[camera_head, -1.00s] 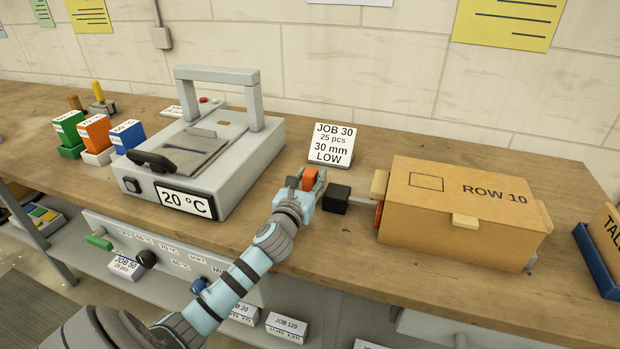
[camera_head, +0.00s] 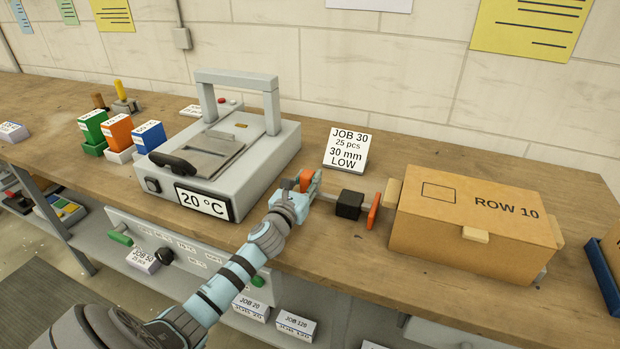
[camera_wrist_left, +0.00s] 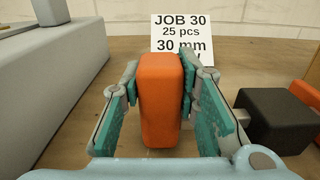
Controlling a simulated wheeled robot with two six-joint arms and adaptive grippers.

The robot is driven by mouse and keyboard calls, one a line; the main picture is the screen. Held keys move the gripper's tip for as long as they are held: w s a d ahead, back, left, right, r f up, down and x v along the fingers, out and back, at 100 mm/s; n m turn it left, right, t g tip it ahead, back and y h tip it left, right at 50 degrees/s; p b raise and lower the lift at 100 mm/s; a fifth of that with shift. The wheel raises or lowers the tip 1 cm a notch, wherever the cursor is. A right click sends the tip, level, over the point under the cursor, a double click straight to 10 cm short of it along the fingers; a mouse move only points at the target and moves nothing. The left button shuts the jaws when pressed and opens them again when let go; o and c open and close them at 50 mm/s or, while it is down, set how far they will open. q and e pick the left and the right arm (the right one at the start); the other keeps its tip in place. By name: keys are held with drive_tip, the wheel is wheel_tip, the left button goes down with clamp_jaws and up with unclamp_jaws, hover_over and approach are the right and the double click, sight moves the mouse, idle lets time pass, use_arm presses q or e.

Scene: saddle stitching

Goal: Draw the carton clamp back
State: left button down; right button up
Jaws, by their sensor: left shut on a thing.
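The carton clamp has an orange handle (camera_head: 306,180), a grey rod through a black block (camera_head: 349,204), and an orange pad (camera_head: 374,210) at its right end. My left gripper (camera_head: 309,184) is shut on the orange handle, which stands between the teal finger pads in the left wrist view (camera_wrist_left: 161,100). The brown carton (camera_head: 470,217) marked ROW 10 sits to the right. A gap shows between the orange pad and the carton's left side. My right gripper is not in view.
A grey machine (camera_head: 225,160) reading 20 °C stands left of the handle. A JOB 30 card (camera_head: 346,150) stands behind the clamp. Green, orange and blue boxes (camera_head: 118,132) are further left. A blue tray (camera_head: 602,275) is at the right edge.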

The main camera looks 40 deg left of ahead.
use_arm(q)
drive_tip(key=c, duration=1.7)
unclamp_jaws()
drive_tip(key=shift+a, duration=0.1)
drive_tip(key=shift+o, duration=0.9)
drive_tip(key=shift+s+a, duration=0.1)
drive_tip(key=shift+a, duration=0.05)
drive_tip(key=v, duration=1.2)
